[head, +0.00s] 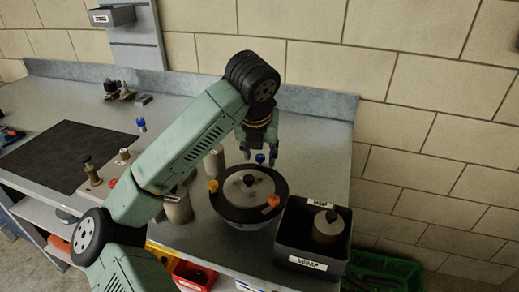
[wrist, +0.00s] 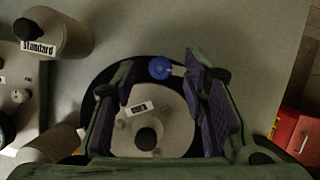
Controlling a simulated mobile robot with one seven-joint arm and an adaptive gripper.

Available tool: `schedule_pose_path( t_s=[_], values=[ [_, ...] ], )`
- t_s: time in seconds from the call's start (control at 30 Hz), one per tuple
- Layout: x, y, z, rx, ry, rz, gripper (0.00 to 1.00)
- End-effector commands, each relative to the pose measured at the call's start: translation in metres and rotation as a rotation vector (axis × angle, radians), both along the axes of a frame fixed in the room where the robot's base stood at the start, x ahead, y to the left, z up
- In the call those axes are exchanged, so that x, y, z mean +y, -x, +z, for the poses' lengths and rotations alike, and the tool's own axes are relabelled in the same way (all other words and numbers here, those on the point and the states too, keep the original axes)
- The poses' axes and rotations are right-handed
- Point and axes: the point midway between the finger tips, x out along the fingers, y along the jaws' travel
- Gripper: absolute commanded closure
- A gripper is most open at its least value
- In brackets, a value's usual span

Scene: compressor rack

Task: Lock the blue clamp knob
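The blue clamp knob (head: 260,158) stands at the far rim of the round black-edged fixture (head: 232,212), with a grey disc (head: 249,189) in its middle. In the wrist view the blue knob (wrist: 160,68) lies between my finger pads, nearer the right one, with a grey arm beside it. My gripper (head: 261,156) points down over the knob. It also shows in the wrist view (wrist: 160,85), open, with a wide gap between its pads. Whether a finger touches the knob cannot be told.
A black scrap bin (head: 278,242) holding a grey part (head: 327,228) stands close to the right of the fixture. Grey cylinders, one labelled standard (wrist: 62,30), stand to the left. Another blue-topped piece (head: 141,124) is farther left. The bench behind the fixture is clear.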

Motion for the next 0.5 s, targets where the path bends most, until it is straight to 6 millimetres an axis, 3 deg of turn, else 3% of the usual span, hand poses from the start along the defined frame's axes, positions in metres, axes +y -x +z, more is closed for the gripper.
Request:
schedule_pose_path(
  t_s=[0.27,0.5],
  values=[
    [-0.0001,-0.0004,-0.0013,-0.001,0.0,-0.001,0.61],
    [-0.0002,-0.0004,-0.0011,-0.001,0.0,-0.001,0.77]
  ],
)
